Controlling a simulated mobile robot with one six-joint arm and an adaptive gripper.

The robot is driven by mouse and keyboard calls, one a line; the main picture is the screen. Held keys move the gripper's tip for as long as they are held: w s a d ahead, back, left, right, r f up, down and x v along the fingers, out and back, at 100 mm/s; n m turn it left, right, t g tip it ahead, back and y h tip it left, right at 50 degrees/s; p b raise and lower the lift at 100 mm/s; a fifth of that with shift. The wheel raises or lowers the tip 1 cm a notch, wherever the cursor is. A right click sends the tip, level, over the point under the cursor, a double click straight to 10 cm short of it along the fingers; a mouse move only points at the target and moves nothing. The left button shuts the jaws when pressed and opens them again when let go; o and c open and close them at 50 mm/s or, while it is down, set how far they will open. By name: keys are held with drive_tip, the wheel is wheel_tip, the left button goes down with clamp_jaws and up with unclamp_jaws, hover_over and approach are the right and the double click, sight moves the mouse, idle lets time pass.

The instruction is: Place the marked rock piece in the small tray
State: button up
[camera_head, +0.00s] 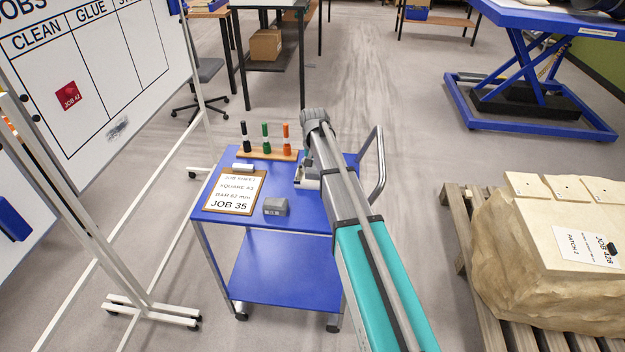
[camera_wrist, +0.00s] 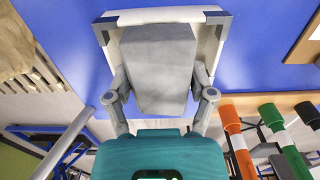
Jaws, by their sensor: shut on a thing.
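My gripper (camera_wrist: 158,60) is low over the blue cart top and shut on a grey, block-like rock piece (camera_wrist: 155,70). The piece fills the space between the fingers in the wrist view. No mark shows on its visible face. A small white tray (camera_wrist: 160,16) surrounds the piece in that view, its pale rim showing on its far side. Whether the piece touches the tray floor cannot be told. In the head view my gripper (camera_head: 304,174) largely hides the piece, and only a white edge of the tray (camera_head: 308,184) shows below it.
The blue cart (camera_head: 240,238) also holds a clipboard job sheet (camera_head: 235,190), a small grey block (camera_head: 275,206), a white block (camera_head: 243,166) and a wooden rack with black, green and orange markers (camera_head: 265,153). A whiteboard stands left; a large pale rock (camera_head: 540,265) sits on a pallet right.

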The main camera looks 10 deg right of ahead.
sight(313, 174)
drive_tip(key=shift+w, duration=0.1)
idle(0.3)
drive_tip(key=shift+w+f+b, duration=0.5)
drive_tip(key=shift+f+b, duration=0.15)
drive_tip(key=shift+f, duration=0.05)
drive_tip(key=shift+s+f+b, duration=0.1)
drive_tip(key=shift+f+b, duration=1.25)
drive_tip(key=shift+f, duration=0.05)
drive_tip(key=shift+f, duration=0.1)
drive_tip(key=o, duration=1.3)
drive_tip(key=shift+c, duration=0.2)
wheel_tip(313, 174, up, 12)
drive_tip(key=p, duration=1.2)
drive_tip(key=shift+r, duration=0.2)
drive_tip(key=shift+s, duration=0.15)
drive_tip(key=s+n, duration=0.3)
drive_tip(key=s, duration=2.6)
drive_tip(key=shift+n, duration=0.3)
